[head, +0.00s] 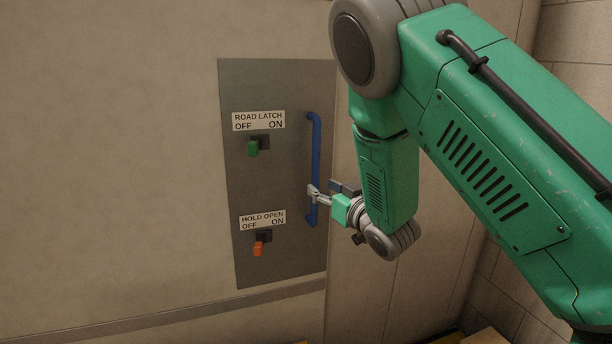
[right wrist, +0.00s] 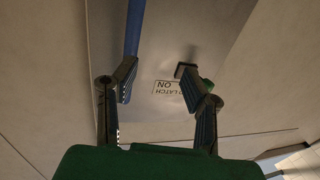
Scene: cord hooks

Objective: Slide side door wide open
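The side door (head: 110,180) is a pale beige panel, with no open gap visible at its right edge. A grey metal plate (head: 285,185) on it carries an upright blue handle (head: 316,150). A green lever (head: 253,149) under the ROAD LATCH label and an orange lever (head: 258,249) under HOLD OPEN both sit toward OFF. My right gripper (head: 328,192) is at the handle's lower half. Contact is unclear.
Block walls (head: 575,90) stand at the right. A rail (head: 150,318) crosses the door low down. My right arm covers much of the right side. The door face left of the plate is clear.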

